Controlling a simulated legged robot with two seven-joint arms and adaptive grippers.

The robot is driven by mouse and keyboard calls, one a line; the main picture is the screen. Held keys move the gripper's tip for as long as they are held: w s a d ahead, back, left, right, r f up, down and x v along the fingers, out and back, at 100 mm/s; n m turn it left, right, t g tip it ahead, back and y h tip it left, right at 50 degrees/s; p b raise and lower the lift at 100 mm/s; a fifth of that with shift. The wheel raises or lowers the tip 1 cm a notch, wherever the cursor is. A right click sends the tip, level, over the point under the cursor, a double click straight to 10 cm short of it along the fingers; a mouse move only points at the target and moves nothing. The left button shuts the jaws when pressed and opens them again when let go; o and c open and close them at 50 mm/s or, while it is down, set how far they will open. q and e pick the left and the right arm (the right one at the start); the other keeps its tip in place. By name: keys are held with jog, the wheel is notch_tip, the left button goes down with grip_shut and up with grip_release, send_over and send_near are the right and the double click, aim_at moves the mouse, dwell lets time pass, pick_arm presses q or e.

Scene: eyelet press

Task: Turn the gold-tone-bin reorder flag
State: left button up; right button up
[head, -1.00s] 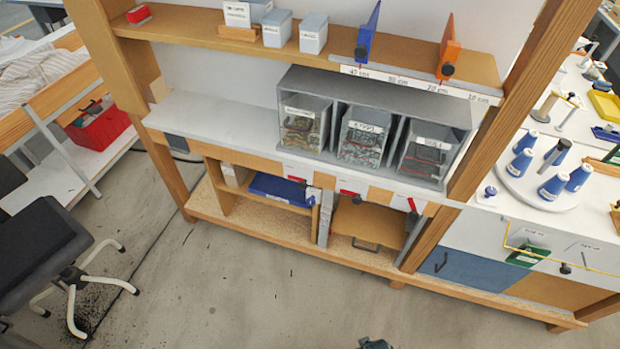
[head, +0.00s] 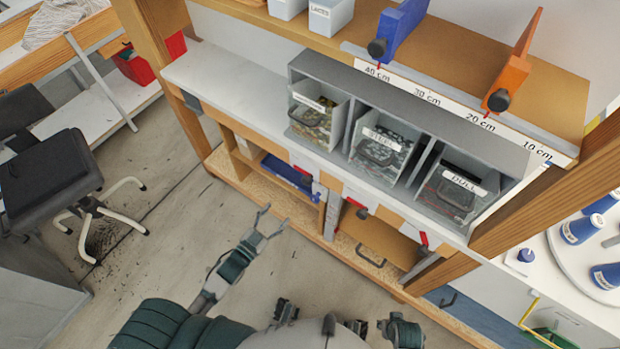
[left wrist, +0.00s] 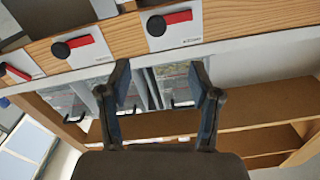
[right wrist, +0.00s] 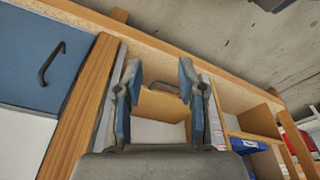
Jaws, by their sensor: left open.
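Three grey bins stand side by side under a shelf in the head view. The left bin (head: 315,111) has a label too small to read, the middle one (head: 381,142) reads STEEL and the right one (head: 452,186) reads DULL. Red flags sit on the edge below: left (head: 303,170), middle (head: 356,204), right (head: 424,239). The left wrist view shows red flags with black knobs on white plates (left wrist: 176,18); I cannot tell which bin each serves. My left gripper (head: 270,224) is open and empty, below and apart from the flags. My right gripper (right wrist: 158,85) is open and empty in the right wrist view.
Blue (head: 402,30) and orange (head: 511,63) stops stand on the ruled upper shelf. A lower shelf with a blue tray (head: 288,171) lies under the bench. A dark chair (head: 50,178) stands at the left. The floor in front of the bench is clear.

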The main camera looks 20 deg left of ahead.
aim_at(306, 183)
pick_arm(q)
jog(key=x, duration=0.5)
jog(key=b+x, duration=0.1)
jog(key=x, duration=0.3)
jog(key=d+x, duration=0.1)
jog(key=x, duration=0.4)
jog(key=shift+w+b, duration=0.1)
jog(key=shift+b, duration=0.2)
jog(key=shift+w+a+f, duration=0.1)
jog(key=shift+w+a, duration=0.1)
jog(key=shift+w, duration=0.2)
jog(key=shift+d, duration=0.4)
jog(key=c, duration=1.2)
pick_arm(e)
jog(key=r, duration=0.2)
jog(key=d+r, duration=0.1)
jog(key=r, duration=0.2)
jog(key=shift+s, duration=0.15)
